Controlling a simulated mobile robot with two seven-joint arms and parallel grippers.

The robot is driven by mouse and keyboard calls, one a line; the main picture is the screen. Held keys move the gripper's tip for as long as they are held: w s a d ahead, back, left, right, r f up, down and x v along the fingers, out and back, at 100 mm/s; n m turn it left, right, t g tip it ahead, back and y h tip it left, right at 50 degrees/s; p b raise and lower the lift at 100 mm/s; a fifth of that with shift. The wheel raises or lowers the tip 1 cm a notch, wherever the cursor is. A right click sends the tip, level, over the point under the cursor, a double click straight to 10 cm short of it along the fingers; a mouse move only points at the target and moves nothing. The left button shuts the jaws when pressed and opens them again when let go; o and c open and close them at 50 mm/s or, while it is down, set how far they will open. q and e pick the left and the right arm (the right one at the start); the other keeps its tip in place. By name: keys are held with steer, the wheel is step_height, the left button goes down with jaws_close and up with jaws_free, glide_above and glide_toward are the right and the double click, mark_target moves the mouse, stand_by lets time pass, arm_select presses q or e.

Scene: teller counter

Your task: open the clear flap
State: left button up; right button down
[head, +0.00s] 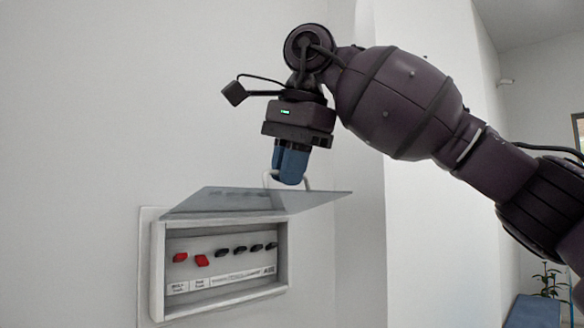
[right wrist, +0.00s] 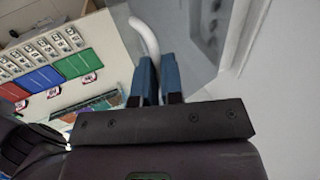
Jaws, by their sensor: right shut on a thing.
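The clear flap (head: 245,202) is a grey see-through panel, swung up and standing out from the top of a white wall box (head: 157,270). A white loop handle (head: 308,182) rises from the flap near its outer edge. My right gripper (head: 290,180) has blue fingers and comes down from above, shut on the handle. In the right wrist view the blue fingers (right wrist: 158,82) are close together at the white handle (right wrist: 145,36). The handle part between the fingertips is hidden. My left gripper is not in view.
Inside the box are red switches (head: 201,260), several black switches (head: 239,249) and labels. The wall (head: 80,120) around it is bare. A plant (head: 548,280) stands far right. The right wrist view shows coloured panels (right wrist: 80,65) at left.

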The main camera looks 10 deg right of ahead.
steer(key=c, duration=1.5)
jaws_free()
steer(key=shift+w+a+f, duration=0.2)
steer(key=shift+a, duration=0.05)
steer(key=shift+o, duration=1.2)
steer(key=shift+w+a, duration=0.2)
steer(key=shift+s+d+r, duration=0.15)
steer(key=shift+s+d, duration=0.1)
steer(key=shift+r, duration=0.55)
steer(key=v, duration=0.9)
steer(key=shift+r, duration=0.2)
steer(key=shift+s, duration=0.1)
